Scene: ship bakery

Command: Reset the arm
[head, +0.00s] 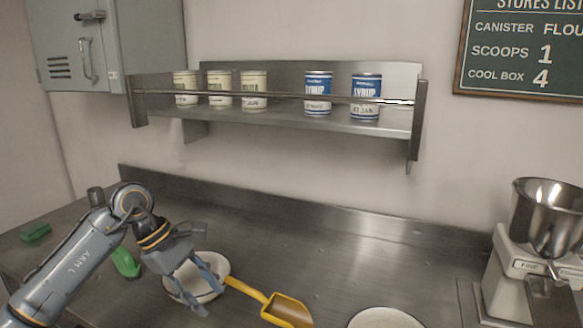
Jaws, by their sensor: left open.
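My left gripper (205,285) is open, its fingers pointing down over a white bowl (217,262) on the steel counter. The arm comes in from the left. The fingers hide part of the bowl, and I see nothing held between them. A yellow scoop (284,309) lies beside the bowl, its handle reaching up to the bowl's right side. My right gripper does not show.
A green object (125,262) lies behind the left arm and a green block (35,232) at far left. A second white dish (385,318) is at the front edge. A mixer-like machine (511,268) stands right. A shelf (290,122) holds several cans. The counter's back middle is clear.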

